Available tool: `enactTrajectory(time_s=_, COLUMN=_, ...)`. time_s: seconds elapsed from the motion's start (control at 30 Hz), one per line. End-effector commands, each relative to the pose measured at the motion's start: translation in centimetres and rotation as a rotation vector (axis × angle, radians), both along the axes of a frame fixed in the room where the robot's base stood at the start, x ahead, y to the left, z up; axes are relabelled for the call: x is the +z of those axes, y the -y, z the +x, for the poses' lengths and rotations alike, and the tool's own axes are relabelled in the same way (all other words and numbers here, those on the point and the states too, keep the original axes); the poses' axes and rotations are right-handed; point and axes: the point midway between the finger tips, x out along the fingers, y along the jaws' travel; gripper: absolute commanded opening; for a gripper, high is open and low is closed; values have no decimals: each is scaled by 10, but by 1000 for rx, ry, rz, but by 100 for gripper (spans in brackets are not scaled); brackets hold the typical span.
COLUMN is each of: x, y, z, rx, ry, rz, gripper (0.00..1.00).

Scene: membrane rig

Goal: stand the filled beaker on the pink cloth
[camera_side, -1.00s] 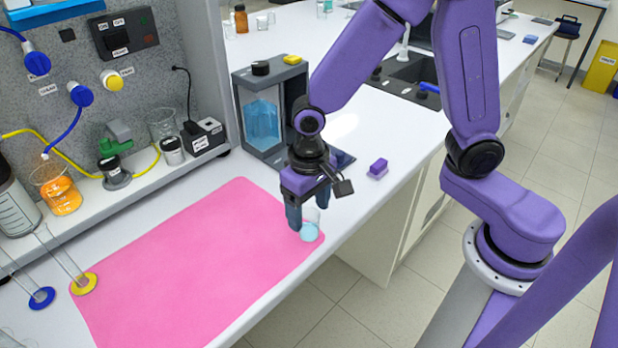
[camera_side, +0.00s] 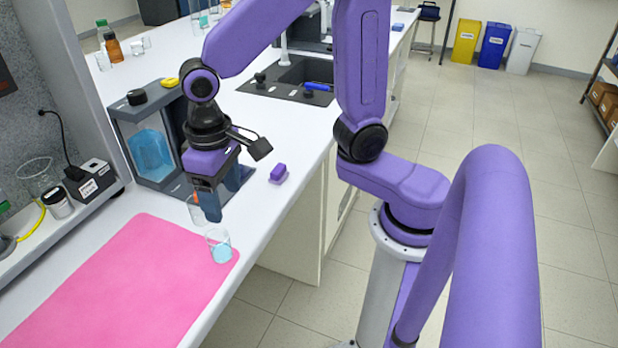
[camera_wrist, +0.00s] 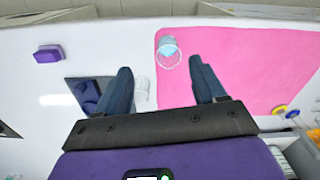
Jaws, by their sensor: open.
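The filled beaker (camera_side: 221,253), clear glass with light blue liquid, stands upright on the pink cloth (camera_side: 110,285), close to the cloth's right corner. In the wrist view the beaker (camera_wrist: 168,47) is just inside the edge of the cloth (camera_wrist: 260,70), beyond my fingertips. My gripper (camera_side: 221,202) is open and empty, behind the beaker in the side view and apart from it. In the wrist view its two fingers (camera_wrist: 160,66) are spread wide, with the beaker ahead of the gap.
A second clear glass (camera_wrist: 141,95) is beside the cloth, near my left finger in the wrist view; a finger partly hides it in the side view. A purple block (camera_side: 278,173) lies near the bench edge. A grey device with a blue tank (camera_side: 150,150) stands behind my gripper.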

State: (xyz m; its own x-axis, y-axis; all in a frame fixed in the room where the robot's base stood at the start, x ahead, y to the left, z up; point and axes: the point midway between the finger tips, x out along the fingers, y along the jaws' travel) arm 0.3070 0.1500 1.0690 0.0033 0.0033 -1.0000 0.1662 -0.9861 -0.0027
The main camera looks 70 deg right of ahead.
Motion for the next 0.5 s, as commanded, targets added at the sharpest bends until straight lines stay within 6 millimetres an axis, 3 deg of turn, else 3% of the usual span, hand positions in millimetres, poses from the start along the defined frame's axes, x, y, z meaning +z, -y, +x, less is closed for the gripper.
enactTrajectory(time_s=0.5, x=4, y=76, z=-110, rx=713, ry=18, rz=12, gripper=70)
